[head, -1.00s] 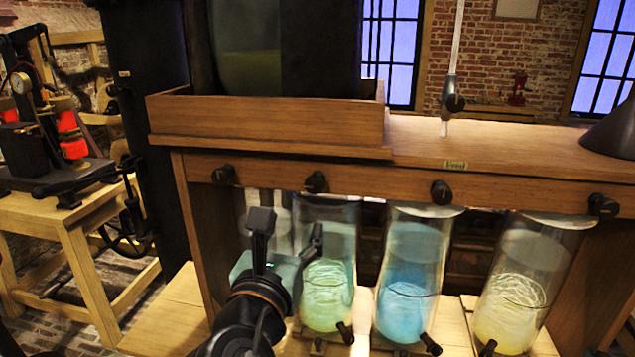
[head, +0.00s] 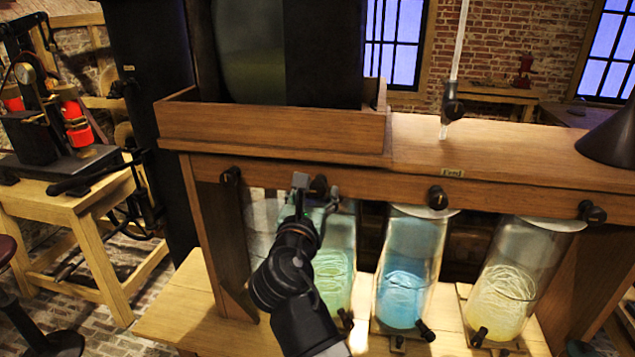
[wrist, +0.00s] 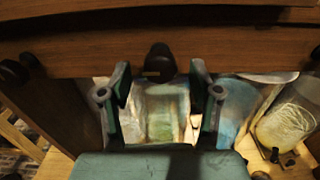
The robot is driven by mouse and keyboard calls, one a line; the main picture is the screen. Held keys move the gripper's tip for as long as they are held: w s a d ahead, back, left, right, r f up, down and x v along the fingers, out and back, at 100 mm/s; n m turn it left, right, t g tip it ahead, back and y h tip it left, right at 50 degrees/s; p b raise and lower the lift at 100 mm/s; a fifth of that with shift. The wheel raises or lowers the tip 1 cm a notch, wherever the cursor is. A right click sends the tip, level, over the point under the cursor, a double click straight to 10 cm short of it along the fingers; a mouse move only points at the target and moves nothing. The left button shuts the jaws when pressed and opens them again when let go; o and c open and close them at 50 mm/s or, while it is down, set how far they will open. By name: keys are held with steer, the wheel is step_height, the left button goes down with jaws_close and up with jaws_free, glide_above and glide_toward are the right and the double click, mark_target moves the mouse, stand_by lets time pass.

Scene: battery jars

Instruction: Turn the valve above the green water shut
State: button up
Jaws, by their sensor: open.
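The green water stands in a glass jar (head: 333,275) under the wooden rail. The black valve above it (head: 318,185) sits on the rail's front and is partly hidden by my gripper in the head view. In the wrist view the valve (wrist: 160,60) shows centred between the fingertips. My gripper (head: 317,191) is open and empty, raised in front of the jar. In the wrist view the fingers of my gripper (wrist: 161,78) point at the valve with a gap on both sides. I cannot tell how far the tips reach around it.
Other black valves sit on the rail at left (head: 230,175), above the blue jar (head: 437,196) and above the yellow jar (head: 592,212). The blue jar (head: 407,270) and yellow jar (head: 505,290) stand to the right. A wooden tray (head: 270,130) is on top.

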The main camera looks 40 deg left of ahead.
mark_target(316, 190)
steer(key=shift+x, duration=1.55)
steer(key=c, duration=1.1)
steer(key=shift+c, duration=0.2)
